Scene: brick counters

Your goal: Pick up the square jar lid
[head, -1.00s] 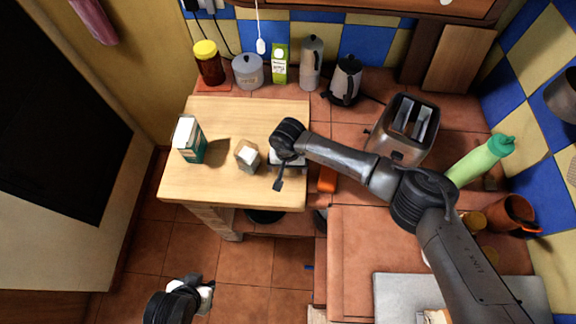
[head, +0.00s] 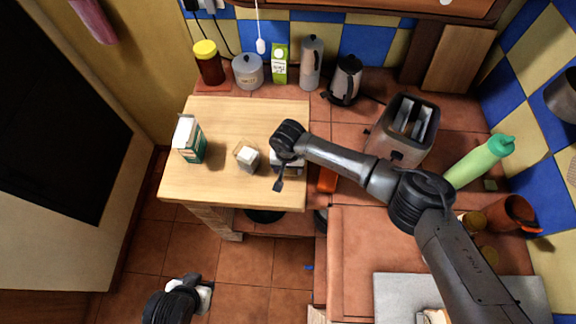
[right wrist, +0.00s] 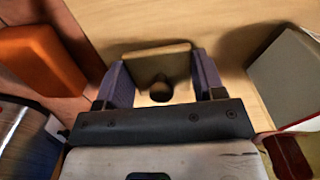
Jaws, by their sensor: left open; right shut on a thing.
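My right gripper (right wrist: 161,68) is shut on a small tan square piece with a dark round spot near its lower edge, which looks like the square jar lid (right wrist: 165,58). The two purple fingers are at its left and right sides. In the head view my right gripper (head: 287,165) is low over the right part of the wooden table, mostly hidden under its own wrist, and the lid cannot be made out there. A small square white and tan jar (head: 247,158) stands just left of it. My left gripper (head: 191,281) is open at the bottom left, over the floor.
A green and white carton (head: 190,140) stands on the left of the wooden table (head: 220,112). An orange object (head: 327,180) lies right of the table edge.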

